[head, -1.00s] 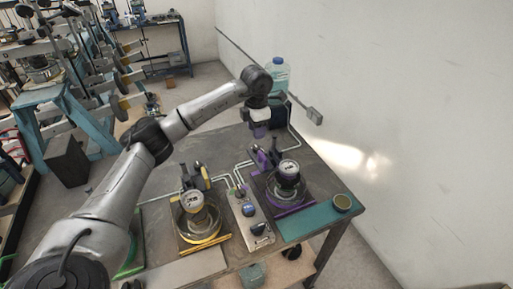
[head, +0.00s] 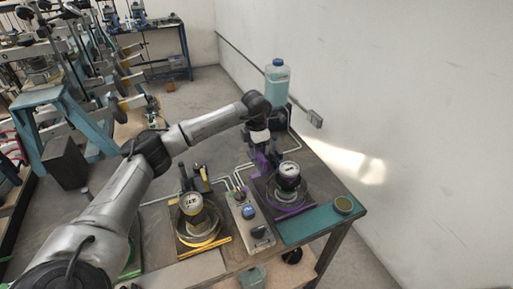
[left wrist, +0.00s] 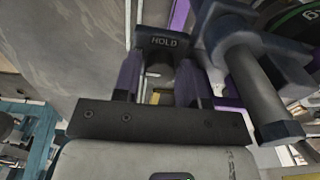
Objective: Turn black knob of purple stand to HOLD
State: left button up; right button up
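The purple stand (head: 292,210) is on the right part of the bench and carries a round white-faced gauge (head: 288,171). My left gripper (head: 262,150) is pointing down at the stand's back, beside its purple upright. In the left wrist view, my two purplish fingers (left wrist: 157,78) are apart, on either side of a dark part. A black plate lettered HOLD (left wrist: 164,42) lies just past the fingertips. A dark grey cylindrical lever or bolt (left wrist: 250,85) runs close at the right. I cannot tell which dark part is the black knob, or whether the fingers touch it. My right gripper is not seen.
A yellow stand (head: 203,240) with a gauge stands to the left. A grey panel with knobs (head: 251,222) lies between the stands. A blue-capped bottle (head: 277,80) stands behind my gripper.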

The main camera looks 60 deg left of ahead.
pick_arm(q)
jog(key=c, duration=0.5)
jog(key=shift+r+m+p, duration=0.2)
jog(key=shift+m+p, duration=1)
jog(key=shift+c, duration=0.2)
jog(key=m+p, duration=0.1)
jog(key=m, duration=0.1)
jog(key=shift+m+p, duration=0.3)
jog(key=shift+p, duration=0.1)
jog(key=m+p, duration=0.1)
jog(key=m, duration=0.1)
jog(key=shift+m, duration=0.4)
jog(key=m+p, duration=0.1)
jog(key=m, duration=0.1)
jog(key=shift+f+m, duration=0.1)
jog(key=shift+m, duration=0.2)
jog(key=m, duration=0.3)
jog(key=shift+p, duration=0.35)
jog(key=shift+m, duration=0.7)
